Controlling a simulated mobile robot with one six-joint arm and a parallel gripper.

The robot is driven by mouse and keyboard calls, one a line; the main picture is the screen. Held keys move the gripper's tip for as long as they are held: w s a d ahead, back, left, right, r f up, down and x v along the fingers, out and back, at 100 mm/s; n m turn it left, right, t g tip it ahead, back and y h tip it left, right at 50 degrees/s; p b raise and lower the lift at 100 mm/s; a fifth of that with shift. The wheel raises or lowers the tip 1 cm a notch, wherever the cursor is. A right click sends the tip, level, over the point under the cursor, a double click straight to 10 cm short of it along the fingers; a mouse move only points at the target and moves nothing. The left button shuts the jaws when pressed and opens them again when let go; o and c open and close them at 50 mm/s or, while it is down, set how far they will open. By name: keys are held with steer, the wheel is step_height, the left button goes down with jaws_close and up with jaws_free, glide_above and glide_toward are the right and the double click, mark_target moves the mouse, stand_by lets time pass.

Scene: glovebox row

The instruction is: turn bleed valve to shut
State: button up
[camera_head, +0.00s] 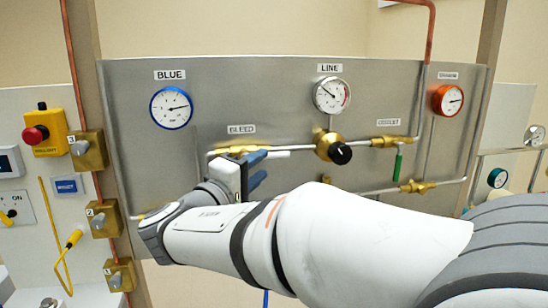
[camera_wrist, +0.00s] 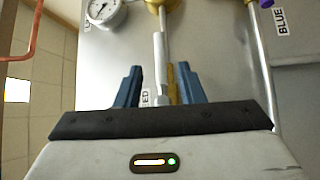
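The bleed valve is a brass fitting (camera_head: 228,151) on the grey panel, under the BLEED label (camera_head: 241,129). A pale grey lever (camera_head: 277,154) shows just right of my gripper, lying about level along the pipe. My gripper (camera_head: 256,169) is in front of the valve and hides part of it. In the wrist view my gripper (camera_wrist: 160,67) is open, its blue fingers on either side of the grey lever (camera_wrist: 159,62), with gaps visible on both sides. Brass (camera_wrist: 172,80) shows behind the lever. The lever's lower end is hidden by my gripper body.
A brass regulator with a black knob (camera_head: 340,153) is right of the lever. A green-handled valve (camera_head: 398,164) is farther right. Blue (camera_head: 171,107), line (camera_head: 331,95) and orange (camera_head: 448,99) gauges are above. A red emergency button (camera_head: 36,134) is at left.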

mark_target(272, 157)
steer(key=p+x, duration=0.1)
steer(key=x, duration=0.5)
steer(key=shift+w+d, duration=0.25)
steer(key=shift+d, duration=0.05)
jaws_close()
